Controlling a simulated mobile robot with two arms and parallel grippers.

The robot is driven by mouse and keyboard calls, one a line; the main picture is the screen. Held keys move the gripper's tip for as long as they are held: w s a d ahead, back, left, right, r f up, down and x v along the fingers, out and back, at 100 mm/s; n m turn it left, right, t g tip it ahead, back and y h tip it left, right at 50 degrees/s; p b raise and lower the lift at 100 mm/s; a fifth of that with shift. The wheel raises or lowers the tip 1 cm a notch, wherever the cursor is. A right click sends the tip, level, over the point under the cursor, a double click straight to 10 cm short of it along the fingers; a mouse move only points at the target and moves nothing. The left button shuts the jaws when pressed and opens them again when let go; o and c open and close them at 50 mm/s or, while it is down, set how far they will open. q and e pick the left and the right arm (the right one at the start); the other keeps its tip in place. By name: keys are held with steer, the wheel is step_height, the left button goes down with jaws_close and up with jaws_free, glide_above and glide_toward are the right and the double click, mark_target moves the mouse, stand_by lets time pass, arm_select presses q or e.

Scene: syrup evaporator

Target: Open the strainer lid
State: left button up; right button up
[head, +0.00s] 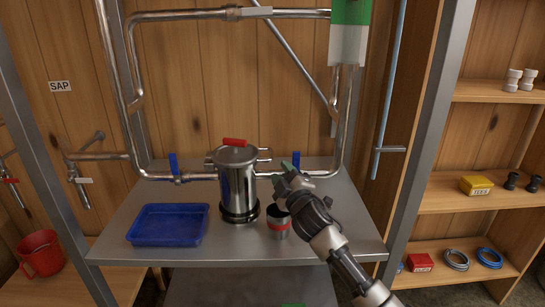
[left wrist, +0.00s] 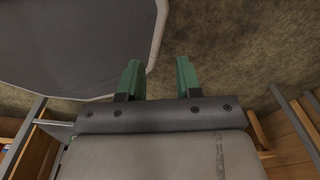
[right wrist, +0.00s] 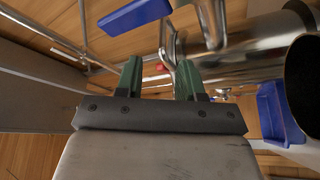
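The strainer (head: 237,185) is an upright shiny metal canister on the steel table, piped in on both sides. Its round lid (head: 236,155) is down on top, with a red handle (head: 235,141) across it. My right gripper (head: 291,165) is right of the strainer, near lid height and apart from the handle. In the right wrist view its green fingers (right wrist: 159,70) are apart with nothing held between them. My left gripper (left wrist: 158,72) shows only in the left wrist view, open and empty above the brown floor.
A blue tray (head: 168,224) lies left of the strainer. A metal cup with a red band (head: 278,222) stands below my right gripper. Blue valve handles (head: 173,163) and pipes line the back. A steel post (head: 432,130) stands at right.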

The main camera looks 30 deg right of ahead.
steer(key=x, duration=0.7)
steer(key=shift+f+p, duration=0.15)
steer(key=shift+p, duration=0.2)
arm_select(q)
steer(key=shift+w+r, duration=0.25)
steer(key=shift+w, duration=0.2)
steer(key=shift+w+r, duration=0.2)
steer(key=shift+w, duration=0.25)
arm_select(e)
steer(key=shift+w, duration=0.1)
arm_select(q)
steer(key=shift+s, duration=0.1)
steer(key=shift+s, duration=0.4)
arm_select(e)
jaws_close()
